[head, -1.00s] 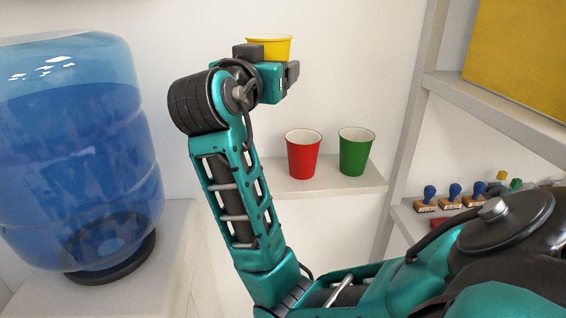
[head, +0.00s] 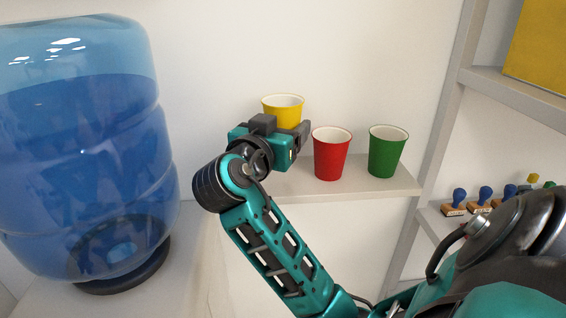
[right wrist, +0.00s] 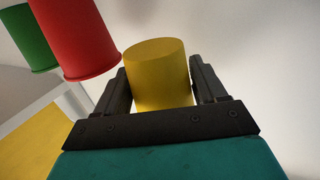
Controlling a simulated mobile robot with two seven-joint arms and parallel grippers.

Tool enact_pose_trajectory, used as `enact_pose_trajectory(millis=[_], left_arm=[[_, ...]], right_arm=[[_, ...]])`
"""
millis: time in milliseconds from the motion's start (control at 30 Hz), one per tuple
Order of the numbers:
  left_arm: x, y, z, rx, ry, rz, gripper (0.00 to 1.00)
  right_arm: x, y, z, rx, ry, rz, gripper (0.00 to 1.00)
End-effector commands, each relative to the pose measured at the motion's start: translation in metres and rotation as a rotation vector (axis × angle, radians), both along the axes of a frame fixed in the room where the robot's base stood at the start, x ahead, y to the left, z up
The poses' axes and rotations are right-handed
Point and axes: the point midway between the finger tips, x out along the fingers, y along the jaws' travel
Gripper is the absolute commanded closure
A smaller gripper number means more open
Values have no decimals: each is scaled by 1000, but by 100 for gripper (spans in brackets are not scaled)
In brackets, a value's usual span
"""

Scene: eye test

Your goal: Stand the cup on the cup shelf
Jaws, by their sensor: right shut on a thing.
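The yellow cup (head: 283,109) is upright with its open rim up in the head view. My right gripper (head: 284,127) is shut on it, one finger on each side; the gripper hides its lower part. In the right wrist view the yellow cup (right wrist: 158,80) sits between the two dark fingers (right wrist: 161,88). The cup shelf (head: 375,182) is a white board on the wall. The held cup is at the shelf's left end, left of the red cup; I cannot tell whether it touches the shelf. My left gripper is not in view.
A red cup (head: 331,157) stands on the shelf close to the right of my gripper, with a green cup (head: 387,154) farther right. A large blue water bottle (head: 80,150) stands at the left. Rubber stamps (head: 456,203) stand on a rack at the right.

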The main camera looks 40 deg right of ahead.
Motion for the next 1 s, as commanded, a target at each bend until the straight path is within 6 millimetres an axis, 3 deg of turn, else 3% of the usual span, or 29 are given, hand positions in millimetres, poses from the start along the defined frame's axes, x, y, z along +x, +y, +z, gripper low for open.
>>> enact_pose_trajectory(millis=[500,967,1000], left_arm=[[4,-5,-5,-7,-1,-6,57],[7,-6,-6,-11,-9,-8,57],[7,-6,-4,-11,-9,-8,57]], right_arm=[[0,0,-60,-2,2,0,57],[0,0,-69,1,-2,0,57],[0,0,-67,1,-2,0,27]])
